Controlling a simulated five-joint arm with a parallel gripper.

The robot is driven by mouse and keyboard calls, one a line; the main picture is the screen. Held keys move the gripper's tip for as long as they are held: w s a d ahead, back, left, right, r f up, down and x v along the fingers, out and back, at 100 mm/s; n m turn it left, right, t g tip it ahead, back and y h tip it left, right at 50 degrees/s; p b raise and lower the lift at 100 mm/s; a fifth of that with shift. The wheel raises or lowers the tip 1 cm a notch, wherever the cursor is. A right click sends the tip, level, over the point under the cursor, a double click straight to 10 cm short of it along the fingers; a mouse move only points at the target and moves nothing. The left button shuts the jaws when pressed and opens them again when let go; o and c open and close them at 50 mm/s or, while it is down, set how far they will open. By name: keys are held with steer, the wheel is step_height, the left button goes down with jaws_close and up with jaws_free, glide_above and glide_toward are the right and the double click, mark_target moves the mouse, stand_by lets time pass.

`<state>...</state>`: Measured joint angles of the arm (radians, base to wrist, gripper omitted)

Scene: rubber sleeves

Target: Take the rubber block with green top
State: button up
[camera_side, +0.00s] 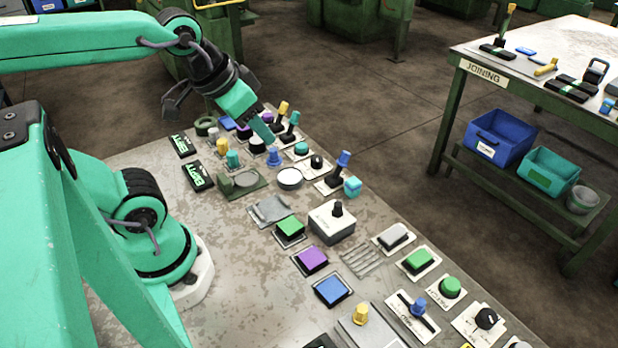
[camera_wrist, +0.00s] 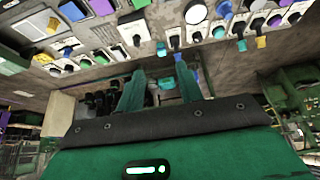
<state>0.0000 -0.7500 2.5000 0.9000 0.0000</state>
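The rubber block with a green top (camera_side: 290,228) sits on the metal bench in the middle of the side view, on a dark base. A green square that looks like the same block (camera_wrist: 140,3) is cut by the top edge of the wrist view. My gripper (camera_side: 265,132) is above the far end of the bench, well away from the green-topped block, near a blue knob (camera_side: 274,157). In the wrist view my gripper's two teal fingers (camera_wrist: 160,76) stand apart with nothing held between them.
A purple-topped block (camera_side: 311,260) and a blue-topped block (camera_side: 333,290) sit in line with the green one. A grey box with a black knob (camera_side: 333,221) stands just right of it. Another green square (camera_side: 418,261) is on a white plate. Several knobs crowd the bench's far end.

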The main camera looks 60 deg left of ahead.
steer(key=shift+o, duration=0.2)
steer(key=o, duration=0.7)
steer(key=shift+w+d+f+n+g, duration=0.2)
steer(key=shift+w+d+f+g, duration=0.6)
steer(key=shift+f, duration=1.95)
steer(key=shift+w+d+f+n+g, duration=0.35)
steer(key=shift+f+g, duration=0.7)
steer(key=shift+f, duration=1.7)
steer(key=shift+w+d+f+n+g, duration=0.1)
steer(key=shift+w+d+f+g, duration=0.55)
steer(key=shift+f, duration=2.1)
steer(key=shift+w+a+g, duration=0.1)
steer(key=shift+a+g, duration=0.15)
steer(key=shift+g, duration=0.05)
